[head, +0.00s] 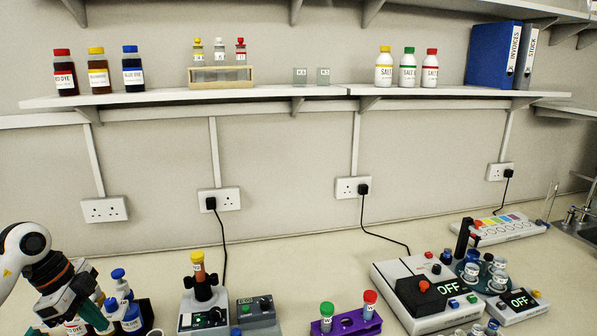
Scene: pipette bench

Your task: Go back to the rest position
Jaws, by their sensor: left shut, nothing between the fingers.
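My left gripper (97,318) shows at the lower left, pointing down over a dark rack that holds blue-capped and white-labelled bottles (132,318). Its fingers are shut with nothing seen between them, and the fingertips are partly lost against the bottles. I cannot tell whether it touches any of them. My right gripper is out of view.
Right of the bottles stand a device with an orange, yellow-capped tube (198,270), a grey box (255,312), a purple rack (345,325) with green- and red-capped tubes, and a white machine (420,290) reading OFF. A shelf (300,93) runs above.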

